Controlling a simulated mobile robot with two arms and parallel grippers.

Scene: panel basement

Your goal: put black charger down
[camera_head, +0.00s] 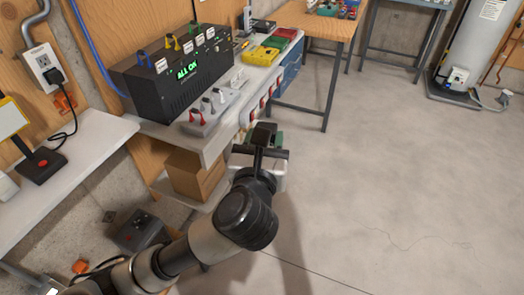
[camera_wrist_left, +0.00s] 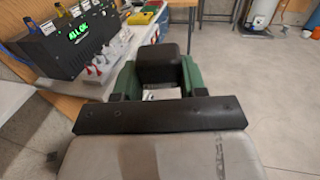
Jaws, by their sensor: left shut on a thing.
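My left gripper (camera_wrist_left: 159,88) is shut on the black charger (camera_wrist_left: 162,66), a dark block between its green fingers in the left wrist view. In the head view the charger (camera_head: 263,134) shows as a small dark shape at the end of my left arm. The gripper is beyond the front edge of the white bench, over the floor side, and the charger looks apart from the bench. The gripper's fingers are mostly hidden behind the wrist in the head view. My right gripper is in neither view.
A black panel box (camera_head: 183,70) with a green display stands on the white bench. A grey strip with red and white levers (camera_head: 211,108) lies before it. A cardboard box (camera_head: 194,178) is on a lower shelf. The floor (camera_head: 400,160) at right is clear.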

